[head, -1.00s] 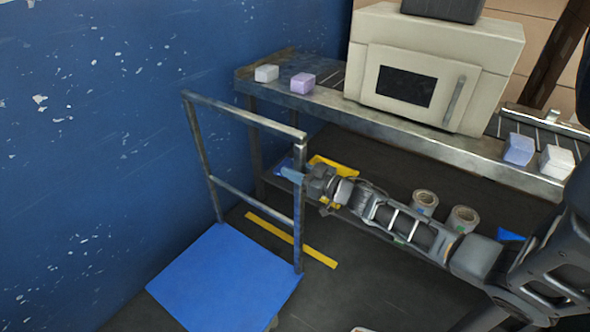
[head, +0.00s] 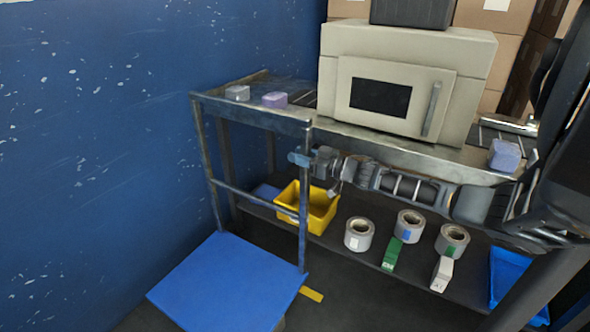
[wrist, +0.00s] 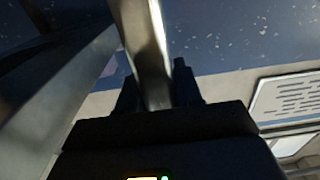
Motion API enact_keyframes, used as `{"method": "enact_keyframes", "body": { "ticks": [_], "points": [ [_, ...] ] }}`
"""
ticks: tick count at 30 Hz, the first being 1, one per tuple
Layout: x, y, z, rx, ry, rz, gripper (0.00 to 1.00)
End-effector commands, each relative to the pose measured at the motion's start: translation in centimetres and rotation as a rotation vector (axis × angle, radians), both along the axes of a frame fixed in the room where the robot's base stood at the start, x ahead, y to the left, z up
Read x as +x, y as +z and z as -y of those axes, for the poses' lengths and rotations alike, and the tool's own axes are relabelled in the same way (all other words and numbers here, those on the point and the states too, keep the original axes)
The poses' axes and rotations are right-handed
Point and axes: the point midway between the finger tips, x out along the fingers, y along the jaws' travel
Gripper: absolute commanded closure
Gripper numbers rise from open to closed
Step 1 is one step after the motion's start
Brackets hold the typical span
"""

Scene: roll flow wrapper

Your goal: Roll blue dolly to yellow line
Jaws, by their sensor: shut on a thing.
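The blue dolly (head: 228,282) stands on the dark floor beside the blue wall, its flat blue deck towards me and its grey metal push frame (head: 303,215) at the far side. My gripper (head: 299,159) is shut on the right upright of that frame, near the top. In the wrist view, the bar (wrist: 148,45) runs between the two dark fingers of my gripper (wrist: 157,92). A short piece of the yellow line (head: 312,294) shows at the right of the deck. The rest of the line is hidden, and the wheels are barely visible.
A metal workbench (head: 430,160) with a beige machine (head: 400,85) stands just behind the frame. Its lower shelf holds a yellow bin (head: 318,212), several tape rolls (head: 359,233) and a blue tray (head: 508,275). The wall (head: 90,150) is close on the left.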

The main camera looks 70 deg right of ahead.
Motion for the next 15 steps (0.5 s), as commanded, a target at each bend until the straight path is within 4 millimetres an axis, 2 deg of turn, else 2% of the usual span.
{"method": "enact_keyframes", "body": {
  "ticks": [11,12,15],
  "points": [
    [-0.30,0.10,0.78,0.000,-0.009,-0.002,1.00],
    [-0.32,0.11,0.81,0.000,-0.010,-0.003,0.64],
    [-0.35,0.10,0.82,0.000,-0.011,-0.003,0.55]
  ]
}}
